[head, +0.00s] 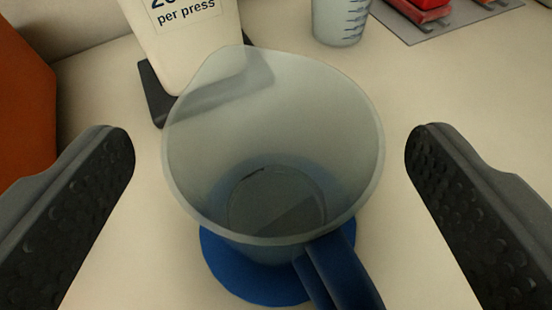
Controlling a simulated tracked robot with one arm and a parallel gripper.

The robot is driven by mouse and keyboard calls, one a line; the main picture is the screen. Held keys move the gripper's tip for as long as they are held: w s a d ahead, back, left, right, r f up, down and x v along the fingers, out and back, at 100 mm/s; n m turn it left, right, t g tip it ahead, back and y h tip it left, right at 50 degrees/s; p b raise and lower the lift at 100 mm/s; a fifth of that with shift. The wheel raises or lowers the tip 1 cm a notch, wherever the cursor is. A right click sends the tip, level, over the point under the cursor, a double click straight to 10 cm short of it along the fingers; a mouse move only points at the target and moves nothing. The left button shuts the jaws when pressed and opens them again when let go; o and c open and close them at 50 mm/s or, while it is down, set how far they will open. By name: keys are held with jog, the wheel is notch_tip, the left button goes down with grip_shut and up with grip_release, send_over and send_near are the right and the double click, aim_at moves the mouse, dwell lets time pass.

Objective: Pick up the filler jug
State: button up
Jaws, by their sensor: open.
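The filler jug (273,150) is a translucent, wide-mouthed jug with a spout at the upper left. Its dark blue handle (338,272) points down toward the lower right. It stands upright on a round blue mat or base (240,272). My gripper (270,155) is open, with one black padded finger at the left of the jug and the other at the right. The jug lies between the fingers in the picture, with a visible gap on each side. Neither finger appears to touch it. The inside of the jug looks empty.
A white dispenser (186,50) labelled "per press" stands in a dark holder (155,95) just behind the jug. A graduated cup (340,20) is behind to the right. Red items lie on a grey mat (440,22) at the far right. An orange object (25,95) is at left.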

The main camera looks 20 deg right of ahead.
jog(key=shift+w+d+f, duration=0.1)
jog(key=shift+w+d, duration=0.05)
jog(key=shift+w, duration=0.1)
jog(key=c, duration=1.5)
jog(key=shift+s+r+p, duration=0.45)
jog(key=shift+s+r, duration=0.4)
jog(key=shift+s, duration=1.8)
jog(key=shift+s+r+p, duration=0.4)
jog(key=shift+s+r, duration=0.4)
jog(key=shift+s, duration=1.85)
jog(key=shift+s+r+p, duration=0.45)
jog(key=shift+s+r, duration=0.4)
jog(key=shift+s, duration=1.8)
